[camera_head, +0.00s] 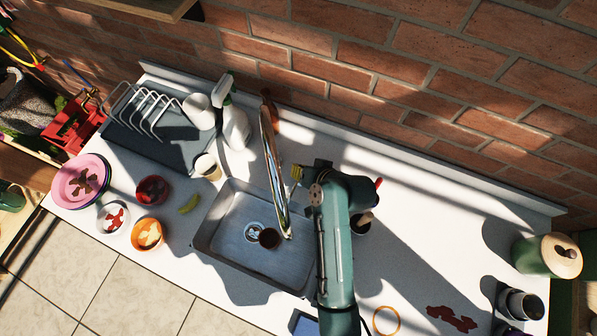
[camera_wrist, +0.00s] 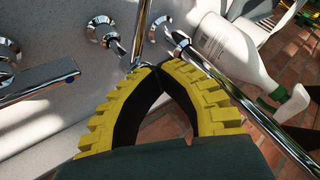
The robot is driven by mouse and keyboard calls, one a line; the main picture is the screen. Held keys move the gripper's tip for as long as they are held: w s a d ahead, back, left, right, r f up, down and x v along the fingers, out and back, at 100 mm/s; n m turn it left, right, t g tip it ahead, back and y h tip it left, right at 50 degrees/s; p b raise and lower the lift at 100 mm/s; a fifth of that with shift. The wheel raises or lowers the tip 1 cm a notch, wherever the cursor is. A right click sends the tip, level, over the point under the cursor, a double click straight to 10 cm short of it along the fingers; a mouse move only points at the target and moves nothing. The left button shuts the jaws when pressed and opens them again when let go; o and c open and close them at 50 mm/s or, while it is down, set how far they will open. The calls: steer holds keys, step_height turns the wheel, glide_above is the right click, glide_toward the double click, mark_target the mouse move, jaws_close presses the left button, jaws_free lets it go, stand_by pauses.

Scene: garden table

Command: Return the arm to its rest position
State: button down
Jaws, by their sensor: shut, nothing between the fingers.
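My gripper (camera_head: 297,173) is at the chrome faucet (camera_head: 272,165), over the back right part of the sink (camera_head: 212,232). My green arm reaches up to it from the bottom edge of the head view. In the wrist view the gripper's yellow ribbed fingers (camera_wrist: 158,68) meet at their tips and hold nothing. Chrome tap fittings (camera_wrist: 105,30) show just past the fingertips; I cannot tell whether they touch.
A white spray bottle (camera_head: 236,125) stands left of the faucet, beside a dish rack (camera_head: 160,110). Bowls (camera_head: 148,235) and stacked plates (camera_head: 80,182) are at the left. A green pot (camera_head: 547,255) and dark cups (camera_head: 521,303) are at the right. The brick wall is close behind.

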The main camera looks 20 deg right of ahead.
step_height(320, 180, up, 4)
steer(key=p, duration=0.2)
steer(key=shift+f+p, duration=0.25)
steer(key=shift+p, duration=0.05)
steer(key=shift+r, duration=0.2)
steer(key=shift+w+r, duration=0.1)
stand_by(1.0)
